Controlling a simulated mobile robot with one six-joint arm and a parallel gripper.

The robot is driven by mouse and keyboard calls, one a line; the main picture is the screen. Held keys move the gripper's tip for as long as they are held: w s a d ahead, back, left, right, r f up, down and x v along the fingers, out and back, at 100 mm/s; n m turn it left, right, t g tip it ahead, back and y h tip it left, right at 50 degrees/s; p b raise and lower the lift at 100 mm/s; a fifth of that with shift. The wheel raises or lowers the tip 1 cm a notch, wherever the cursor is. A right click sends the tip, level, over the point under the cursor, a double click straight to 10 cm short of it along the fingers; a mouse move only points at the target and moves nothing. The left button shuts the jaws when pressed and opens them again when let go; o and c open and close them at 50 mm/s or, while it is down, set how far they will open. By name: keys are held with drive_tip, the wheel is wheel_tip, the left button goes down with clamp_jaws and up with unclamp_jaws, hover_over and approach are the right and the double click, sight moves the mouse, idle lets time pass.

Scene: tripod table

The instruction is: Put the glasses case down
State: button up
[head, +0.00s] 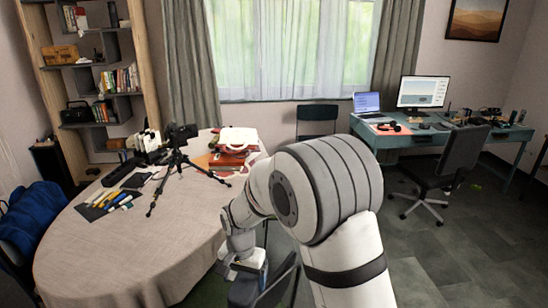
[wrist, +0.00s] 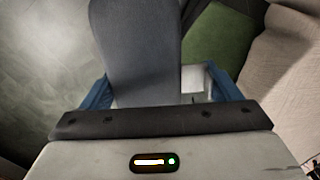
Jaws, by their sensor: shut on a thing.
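My gripper (head: 243,270) is low at the front right edge of the round table (head: 110,255), beyond the tablecloth's edge. The grip contact is partly hidden by the gripper body. In the head view my arm hides much of this area.
The near tablecloth is clear. A dark chair (head: 278,285) is close by my gripper. A desk (head: 440,138) stands at the back right.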

drive_tip(key=w+d+r+n, duration=0.1)
drive_tip(key=w+d+n, duration=0.25)
drive_tip(key=d, duration=1.95)
wheel_tip(320, 180, down, 34)
drive_tip(key=w+r+b, duration=0.1)
drive_tip(key=b, duration=3.3)
wheel_tip(320, 180, up, 13)
drive_tip(key=s+p, duration=0.2)
drive_tip(key=p, duration=2.2)
drive_tip(key=shift+s+a, duration=0.15)
drive_tip(key=shift+s, duration=0.1)
